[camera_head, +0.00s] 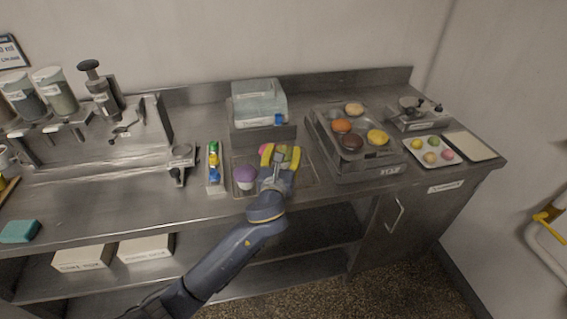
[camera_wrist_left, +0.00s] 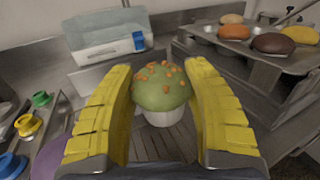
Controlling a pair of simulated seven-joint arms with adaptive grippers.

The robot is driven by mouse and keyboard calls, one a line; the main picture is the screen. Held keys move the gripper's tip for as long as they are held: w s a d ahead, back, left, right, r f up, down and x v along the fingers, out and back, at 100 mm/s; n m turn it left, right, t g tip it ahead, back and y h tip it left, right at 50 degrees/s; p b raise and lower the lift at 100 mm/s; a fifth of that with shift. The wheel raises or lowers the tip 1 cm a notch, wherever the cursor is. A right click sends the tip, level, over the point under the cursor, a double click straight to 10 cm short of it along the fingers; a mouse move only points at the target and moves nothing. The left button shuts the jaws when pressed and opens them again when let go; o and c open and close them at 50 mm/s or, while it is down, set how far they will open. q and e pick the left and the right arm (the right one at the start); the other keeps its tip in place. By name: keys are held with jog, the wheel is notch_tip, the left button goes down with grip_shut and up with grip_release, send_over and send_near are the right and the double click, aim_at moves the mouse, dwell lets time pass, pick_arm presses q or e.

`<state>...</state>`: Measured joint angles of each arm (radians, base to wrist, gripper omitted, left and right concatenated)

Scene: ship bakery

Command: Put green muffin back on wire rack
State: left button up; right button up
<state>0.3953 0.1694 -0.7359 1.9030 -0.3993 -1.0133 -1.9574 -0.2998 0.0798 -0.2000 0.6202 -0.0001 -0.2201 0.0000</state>
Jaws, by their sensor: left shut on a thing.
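The green muffin (camera_wrist_left: 160,92) has orange bits on top and a pale paper cup. My left gripper (camera_wrist_left: 165,95) is shut on it, with one yellow finger on each side. The muffin looks upright. In the head view the left gripper (camera_head: 280,157) is over the wire rack (camera_head: 312,186), and its fingers partly hide the muffin. The slatted rack also shows below the muffin in the left wrist view (camera_wrist_left: 150,150); I cannot tell whether they touch. A purple muffin (camera_head: 245,176) sits on the rack's left part. My right gripper is not in view.
A clear bin (camera_head: 259,100) stands behind the rack. A raised metal tray (camera_head: 335,165) with several buns is to the right. A narrow tray of coloured bottles (camera_head: 214,168) is at the left. Counter farther left is partly clear.

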aim_at(283, 164)
pick_arm(q)
jog(key=shift+f, duration=1.95)
jog(key=shift+f, duration=0.2)
jog(key=o, duration=0.9)
jog(key=shift+c, duration=0.2)
jog(key=shift+r, duration=0.2)
jog(key=shift+s, duration=0.2)
jog(key=s+a, duration=0.1)
jog(key=s, duration=1)
jog(key=shift+s+a, duration=0.25)
jog(key=shift+a, duration=0.05)
